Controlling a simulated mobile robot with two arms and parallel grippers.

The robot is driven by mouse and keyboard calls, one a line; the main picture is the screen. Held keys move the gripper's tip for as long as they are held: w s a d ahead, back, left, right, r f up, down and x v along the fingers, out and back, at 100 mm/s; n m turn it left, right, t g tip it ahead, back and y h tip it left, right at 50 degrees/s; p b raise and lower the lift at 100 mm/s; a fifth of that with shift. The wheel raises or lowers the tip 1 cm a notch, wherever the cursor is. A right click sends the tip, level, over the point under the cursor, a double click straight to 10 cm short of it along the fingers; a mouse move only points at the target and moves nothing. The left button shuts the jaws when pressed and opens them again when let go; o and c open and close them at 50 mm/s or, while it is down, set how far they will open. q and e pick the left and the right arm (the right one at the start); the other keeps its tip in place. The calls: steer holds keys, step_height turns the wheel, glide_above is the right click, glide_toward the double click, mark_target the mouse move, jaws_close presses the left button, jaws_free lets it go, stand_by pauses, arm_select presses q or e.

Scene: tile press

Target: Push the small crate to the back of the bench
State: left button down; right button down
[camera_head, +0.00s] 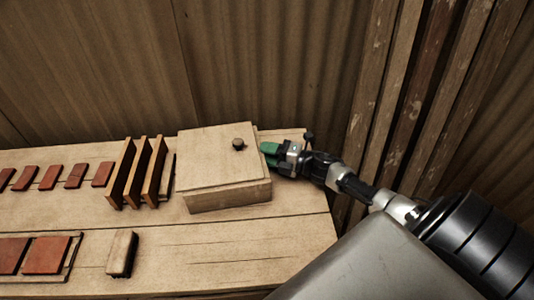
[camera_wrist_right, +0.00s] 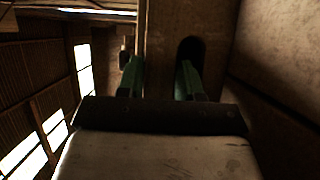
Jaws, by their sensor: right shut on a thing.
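The small crate (camera_head: 228,197) is a pale wooden box with a flat lid and a dark round knob on top. It stands on the bench (camera_head: 255,255), near the right end and close to the back wall. My right gripper (camera_head: 268,153), with green fingers, is at the crate's right side. In the right wrist view the fingers (camera_wrist_right: 161,80) sit either side of a strip of the crate's wood (camera_wrist_right: 163,40), one finger at a dark arched slot. The gripper is shut on the crate there. The contact is partly hidden in the head view. My left gripper is out of view.
Upright wooden slats (camera_head: 139,174) stand just left of the crate. Several red tiles (camera_head: 76,175) lie further left. A tray (camera_head: 72,264) of tiles and a wooden block (camera_head: 122,253) are at the front. A corrugated wall (camera_head: 230,60) rises behind the bench.

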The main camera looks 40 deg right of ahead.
steer(key=c, duration=0.6)
jaws_free()
steer(key=shift+w+a, duration=0.1)
steer(key=shift+w, duration=0.05)
steer(key=shift+c, duration=0.2)
steer(key=shift+s+d+f, duration=0.15)
steer(key=shift+s+d, duration=0.05)
steer(key=shift+s, duration=0.1)
steer(key=b+v, duration=0.2)
steer(key=v, duration=0.8)
steer(key=shift+d, duration=0.15)
